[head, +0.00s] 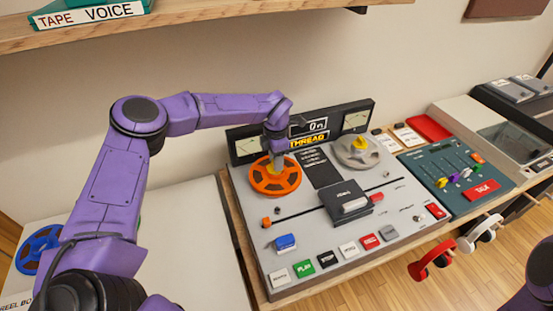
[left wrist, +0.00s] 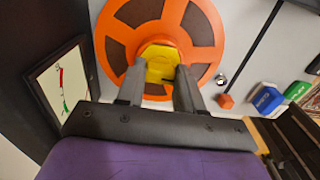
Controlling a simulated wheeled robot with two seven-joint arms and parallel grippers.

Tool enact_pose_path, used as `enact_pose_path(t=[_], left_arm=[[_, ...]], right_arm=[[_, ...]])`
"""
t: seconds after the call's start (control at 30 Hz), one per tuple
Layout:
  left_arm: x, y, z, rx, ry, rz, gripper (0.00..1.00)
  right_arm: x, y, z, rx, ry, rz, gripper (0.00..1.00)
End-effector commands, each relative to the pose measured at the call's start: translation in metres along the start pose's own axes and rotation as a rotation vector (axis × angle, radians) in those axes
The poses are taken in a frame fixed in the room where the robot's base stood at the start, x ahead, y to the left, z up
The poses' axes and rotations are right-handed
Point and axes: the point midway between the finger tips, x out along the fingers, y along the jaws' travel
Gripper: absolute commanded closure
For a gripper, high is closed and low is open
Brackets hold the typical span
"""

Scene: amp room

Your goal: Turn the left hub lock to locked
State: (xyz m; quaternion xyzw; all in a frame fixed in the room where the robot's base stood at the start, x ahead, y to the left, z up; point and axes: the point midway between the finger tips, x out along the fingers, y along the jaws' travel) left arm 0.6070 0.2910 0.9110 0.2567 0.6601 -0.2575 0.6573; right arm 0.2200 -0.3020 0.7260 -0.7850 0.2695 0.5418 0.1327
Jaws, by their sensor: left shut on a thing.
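The tape machine (head: 300,225) stands on the wooden bench with an orange reel (head: 276,184) on its left hub. The left hub lock is a yellow knob at the centre of this reel; in the left wrist view the yellow hub lock (left wrist: 158,66) shows between my fingers. My left gripper (head: 276,155) points down over the hub and is shut on the yellow lock, whose lower part the fingers partly hide. The right hub carries a grey reel (head: 350,155) with its own yellow lock (head: 358,143). My right gripper is not in view.
Meters and a display panel (head: 310,128) rise behind the reels. A black head cover (head: 345,201) stands mid-deck, with buttons along the front. A mixer (head: 455,175) is at right, and red and white headphones (head: 432,258) hang at the bench edge. A shelf (head: 200,22) overhangs above.

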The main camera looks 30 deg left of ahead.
Motion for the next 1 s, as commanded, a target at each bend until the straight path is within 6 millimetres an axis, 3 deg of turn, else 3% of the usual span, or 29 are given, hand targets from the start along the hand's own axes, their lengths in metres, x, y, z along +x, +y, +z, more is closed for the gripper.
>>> enact_pose_path(t=[0.07, 0.1, 0.17, 0.2, 0.47, 0.57, 0.9, 1.0], left_arm=[[-0.004, 0.004, 0.0, -0.006, -0.005, 0.009, 0.94], [-0.004, 0.004, 0.0, -0.006, -0.005, 0.009, 0.61], [-0.004, 0.004, 0.0, -0.005, -0.005, 0.008, 0.41], [-0.004, 0.004, 0.0, -0.004, -0.004, 0.007, 0.38], [-0.002, 0.001, 0.002, 0.0, -0.002, 0.004, 0.38], [-0.011, 0.002, 0.002, -0.001, -0.004, 0.005, 0.38], [-0.086, 0.002, -0.001, -0.004, -0.006, 0.007, 0.38], [-0.1, 0.002, -0.001, -0.003, -0.005, 0.006, 0.38]], right_arm=[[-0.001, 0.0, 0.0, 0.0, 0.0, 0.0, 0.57], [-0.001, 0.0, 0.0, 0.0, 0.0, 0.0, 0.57], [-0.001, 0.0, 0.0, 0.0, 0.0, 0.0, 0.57], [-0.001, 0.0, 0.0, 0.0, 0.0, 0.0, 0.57], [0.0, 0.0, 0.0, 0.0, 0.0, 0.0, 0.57], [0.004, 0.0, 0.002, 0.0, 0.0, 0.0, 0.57], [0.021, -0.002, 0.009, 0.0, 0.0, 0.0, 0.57], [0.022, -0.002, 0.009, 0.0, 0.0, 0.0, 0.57]])
